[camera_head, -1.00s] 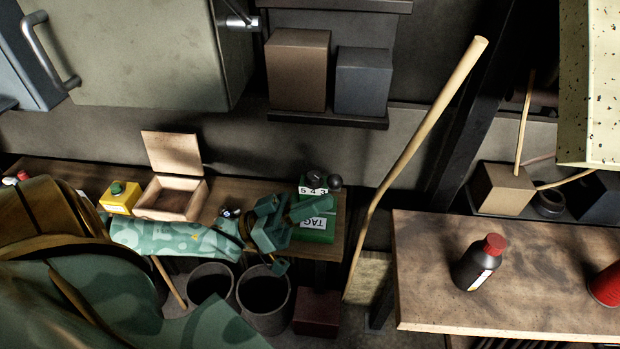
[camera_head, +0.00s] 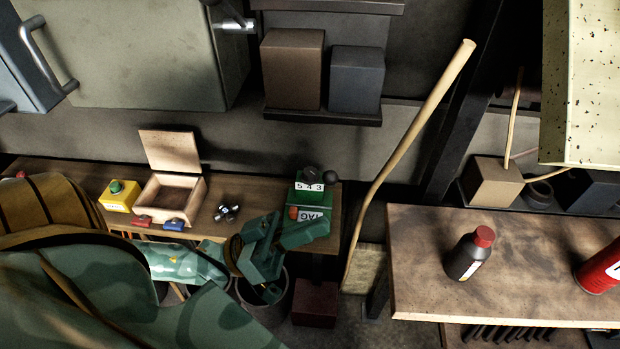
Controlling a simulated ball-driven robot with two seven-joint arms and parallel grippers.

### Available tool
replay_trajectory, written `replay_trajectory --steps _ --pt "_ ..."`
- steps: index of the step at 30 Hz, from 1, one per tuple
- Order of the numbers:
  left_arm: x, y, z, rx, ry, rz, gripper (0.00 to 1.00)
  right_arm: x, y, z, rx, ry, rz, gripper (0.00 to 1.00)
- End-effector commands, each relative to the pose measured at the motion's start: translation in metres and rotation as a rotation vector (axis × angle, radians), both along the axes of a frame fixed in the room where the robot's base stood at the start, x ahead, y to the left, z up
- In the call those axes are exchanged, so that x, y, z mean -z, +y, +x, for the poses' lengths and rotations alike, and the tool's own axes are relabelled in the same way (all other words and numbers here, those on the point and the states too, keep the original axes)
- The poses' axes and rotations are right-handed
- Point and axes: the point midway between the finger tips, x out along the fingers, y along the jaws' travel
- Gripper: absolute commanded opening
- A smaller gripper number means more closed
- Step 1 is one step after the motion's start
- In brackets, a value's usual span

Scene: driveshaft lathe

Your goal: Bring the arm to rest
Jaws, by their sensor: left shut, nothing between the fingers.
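My left arm comes in from the lower left in camouflage green. My left gripper (camera_head: 292,262) is at the front edge of the wooden bench (camera_head: 258,192), in front of the green tag box (camera_head: 318,197) and above a dark bin (camera_head: 262,304). The gripper is shut and holds nothing. My right gripper is out of view.
On the bench are a yellow button box (camera_head: 119,197), an open wooden box (camera_head: 174,192) and a metal knob part (camera_head: 228,212). A long wooden handle (camera_head: 410,125) leans at centre. A black bottle (camera_head: 467,256) stands on the right table (camera_head: 430,290).

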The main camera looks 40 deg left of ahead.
Motion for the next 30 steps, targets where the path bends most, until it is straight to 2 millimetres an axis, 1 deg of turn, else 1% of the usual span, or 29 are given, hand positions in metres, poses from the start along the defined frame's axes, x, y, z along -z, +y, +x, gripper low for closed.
replay_trajectory --steps 12,14,16,17,20,21,23,24,26,27,29,30 --pt "0.001 0.000 0.001 -0.001 0.000 0.001 0.00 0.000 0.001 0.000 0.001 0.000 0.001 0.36" --pt "0.006 0.001 0.003 -0.014 0.004 0.017 0.00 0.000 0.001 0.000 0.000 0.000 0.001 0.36" --pt "0.025 0.005 0.012 -0.054 0.017 0.067 0.00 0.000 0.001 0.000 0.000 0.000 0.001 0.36" --pt "0.037 0.008 0.017 -0.080 0.028 0.102 0.00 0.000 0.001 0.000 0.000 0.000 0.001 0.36" --pt "0.100 0.025 0.039 -0.200 0.095 0.265 0.00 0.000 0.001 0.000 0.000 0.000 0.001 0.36" --pt "0.133 0.035 0.047 -0.254 0.138 0.348 0.00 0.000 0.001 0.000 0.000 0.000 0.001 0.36" --pt "0.185 0.052 0.055 -0.333 0.218 0.473 0.00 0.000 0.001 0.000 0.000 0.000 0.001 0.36" --pt "0.219 0.063 0.055 -0.376 0.277 0.552 0.00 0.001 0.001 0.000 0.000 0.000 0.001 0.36" --pt "0.267 0.079 0.051 -0.429 0.369 0.660 0.00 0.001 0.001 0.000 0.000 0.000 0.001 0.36" --pt "0.298 0.088 0.045 -0.455 0.434 0.730 0.00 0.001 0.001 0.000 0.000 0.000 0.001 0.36" --pt "0.345 0.101 0.028 -0.484 0.544 0.833 0.00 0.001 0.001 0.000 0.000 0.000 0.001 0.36" --pt "0.377 0.107 0.012 -0.493 0.626 0.900 0.00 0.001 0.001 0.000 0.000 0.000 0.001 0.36"
